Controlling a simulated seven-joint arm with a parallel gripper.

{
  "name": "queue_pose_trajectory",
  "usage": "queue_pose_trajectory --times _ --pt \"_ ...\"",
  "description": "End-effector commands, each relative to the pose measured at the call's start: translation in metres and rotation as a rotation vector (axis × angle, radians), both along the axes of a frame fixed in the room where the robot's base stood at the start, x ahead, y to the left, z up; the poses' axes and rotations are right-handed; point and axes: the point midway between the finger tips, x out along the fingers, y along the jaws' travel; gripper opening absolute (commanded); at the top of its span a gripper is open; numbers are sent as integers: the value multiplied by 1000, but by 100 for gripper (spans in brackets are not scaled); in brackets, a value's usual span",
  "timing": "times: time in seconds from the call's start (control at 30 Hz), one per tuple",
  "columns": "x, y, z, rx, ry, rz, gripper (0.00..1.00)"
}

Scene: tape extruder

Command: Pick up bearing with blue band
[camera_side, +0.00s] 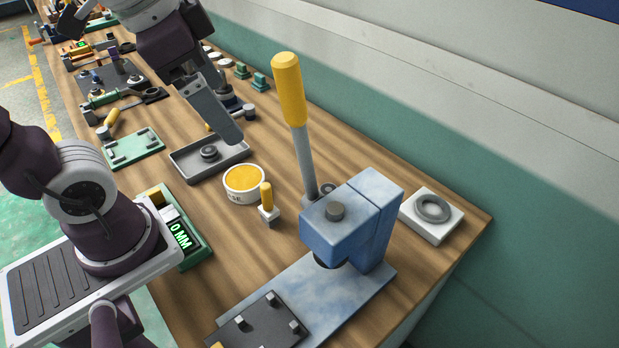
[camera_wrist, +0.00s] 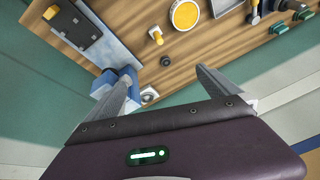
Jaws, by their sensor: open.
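No blue band is clear on any bearing. A small dark round bearing (camera_side: 209,153) sits in a shallow grey tray (camera_side: 185,176) in the side view. A dark ring (camera_side: 329,190) shows partly behind the blue press; a dark ring also shows in the wrist view (camera_wrist: 165,61). A larger grey ring (camera_side: 433,208) lies on a white block at the right, also seen in the wrist view (camera_wrist: 149,96). My gripper (camera_wrist: 166,72) is open and empty, its fingers spread wide above the bench. In the side view, a finger hangs above the tray's far side.
A blue press (camera_side: 345,222) with a tall yellow-tipped lever (camera_side: 288,80) stands at the front right. A tub of yellow grease (camera_side: 244,183) and a small yellow-handled tool (camera_side: 267,208) stand between tray and press. A green gauge (camera_side: 180,232) lies at the bench's left edge.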

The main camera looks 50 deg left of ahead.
Motion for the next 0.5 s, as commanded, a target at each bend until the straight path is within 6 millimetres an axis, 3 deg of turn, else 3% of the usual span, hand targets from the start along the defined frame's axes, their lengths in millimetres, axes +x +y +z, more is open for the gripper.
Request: queue_pose_trajectory --times 0.03,0.17,0.33,0.5 --pt "-19 1 -6 -43 -41 97 100" --pt "-44 1 -21 -131 -97 271 96" --pt "-49 1 -25 -153 -106 313 64" --pt "-49 1 -25 -152 -105 311 64"
